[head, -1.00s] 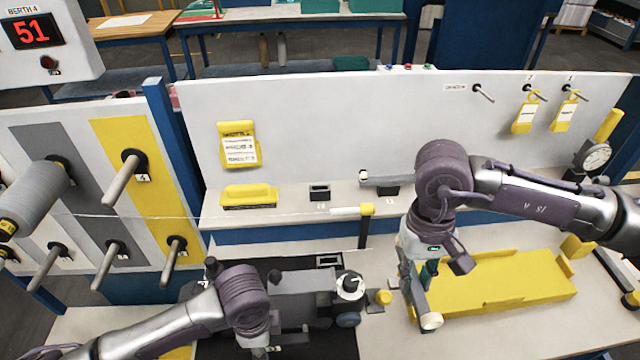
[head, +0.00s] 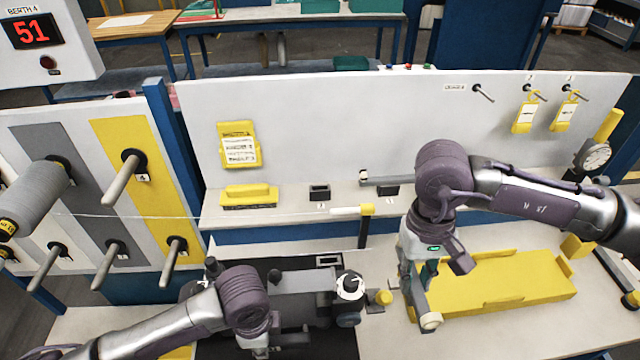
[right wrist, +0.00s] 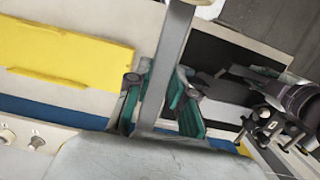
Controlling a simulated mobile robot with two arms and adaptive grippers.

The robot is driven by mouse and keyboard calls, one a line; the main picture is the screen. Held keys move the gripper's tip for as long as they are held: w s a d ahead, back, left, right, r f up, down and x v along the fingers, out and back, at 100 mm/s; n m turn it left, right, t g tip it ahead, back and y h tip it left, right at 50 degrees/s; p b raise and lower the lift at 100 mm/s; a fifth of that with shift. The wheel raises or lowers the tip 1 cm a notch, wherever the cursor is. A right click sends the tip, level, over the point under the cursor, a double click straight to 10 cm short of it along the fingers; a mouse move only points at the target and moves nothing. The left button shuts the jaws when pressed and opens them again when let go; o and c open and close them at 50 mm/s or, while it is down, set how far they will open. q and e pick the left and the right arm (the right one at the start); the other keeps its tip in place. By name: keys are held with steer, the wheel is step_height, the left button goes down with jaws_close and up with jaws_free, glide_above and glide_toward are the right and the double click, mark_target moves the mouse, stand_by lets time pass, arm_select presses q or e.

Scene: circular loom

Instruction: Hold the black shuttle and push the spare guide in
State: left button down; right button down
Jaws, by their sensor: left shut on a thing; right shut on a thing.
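My right gripper (head: 415,285) is shut on a flat grey bar with a pale round end, which I take for the spare guide (head: 430,318). In the right wrist view, the grey bar (right wrist: 173,65) runs up from between the teal fingers (right wrist: 155,108). It is right of the dark loom bed, apart from it. My left gripper (head: 258,346) is low at the front of the loom, shut on the black shuttle (head: 292,339). The grip itself is mostly hidden by the wrist and the dark surroundings.
A yellow tray (head: 510,278) lies right of my right gripper. Another grey bar (head: 405,181) rests in a shelf holder beside an empty holder (head: 319,192). A yellow-ended post (head: 366,210) stands behind the loom. A pale thread crosses from the spool (head: 35,197).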

stand_by(0.4)
steer(key=w+a+m+t+y, duration=0.2)
steer(key=w+a+m, duration=1)
steer(key=w+m, duration=0.45)
step_height(320, 180, down, 7)
steer(key=s+m, duration=0.1)
steer(key=shift+s+a, duration=0.15)
steer(key=shift+s, duration=0.25)
steer(key=shift+f+m, duration=0.15)
steer(key=shift+m, duration=0.1)
steer(key=shift+f, duration=0.75)
steer(key=shift+f, duration=0.3)
